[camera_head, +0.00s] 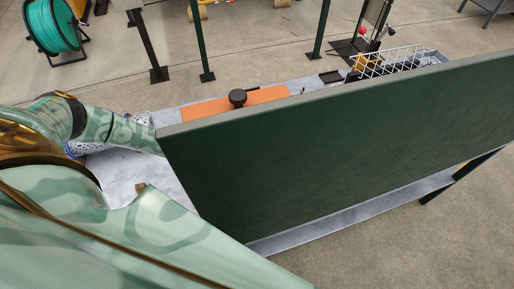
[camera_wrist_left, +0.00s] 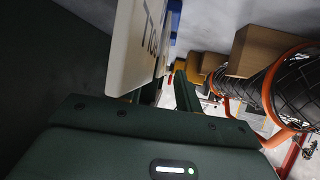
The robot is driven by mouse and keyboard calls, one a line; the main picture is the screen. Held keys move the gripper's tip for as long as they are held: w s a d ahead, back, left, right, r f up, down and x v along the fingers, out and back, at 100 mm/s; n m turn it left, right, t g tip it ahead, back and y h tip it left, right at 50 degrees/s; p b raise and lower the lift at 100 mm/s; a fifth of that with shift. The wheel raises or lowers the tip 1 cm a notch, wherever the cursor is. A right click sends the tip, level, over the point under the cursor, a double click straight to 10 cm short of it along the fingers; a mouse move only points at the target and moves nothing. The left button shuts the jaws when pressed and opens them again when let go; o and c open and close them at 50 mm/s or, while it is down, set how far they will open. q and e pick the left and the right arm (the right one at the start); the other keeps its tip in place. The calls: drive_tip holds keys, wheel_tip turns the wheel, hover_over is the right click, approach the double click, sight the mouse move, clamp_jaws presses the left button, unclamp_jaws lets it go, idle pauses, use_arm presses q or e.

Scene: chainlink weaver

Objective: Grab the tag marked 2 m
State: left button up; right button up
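In the left wrist view, a white tag (camera_wrist_left: 133,45) with dark lettering hangs close to my left gripper (camera_wrist_left: 172,88), seen at a steep slant. Only the first letters show, so I cannot read whether it is marked 2 m. The gripper's dark green fingers look parted with a narrow gap between them. The tag overlaps the left finger in the picture; I cannot tell whether they touch. In the head view, my left arm reaches in from the left and its gripper is hidden behind the large green panel. My right gripper is not in view.
A large dark green panel (camera_head: 340,150) covers much of the grey table (camera_head: 125,175). An orange board (camera_head: 205,109) and a white wire basket (camera_head: 385,62) lie beyond it. In the wrist view, black mesh (camera_wrist_left: 285,85) with orange rings and a brown block (camera_wrist_left: 262,52) are at right.

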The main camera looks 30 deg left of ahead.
use_arm(q)
drive_tip(key=shift+w+d+f, duration=0.2)
drive_tip(key=shift+d+f, duration=0.05)
clamp_jaws()
drive_tip(key=shift+r, duration=0.15)
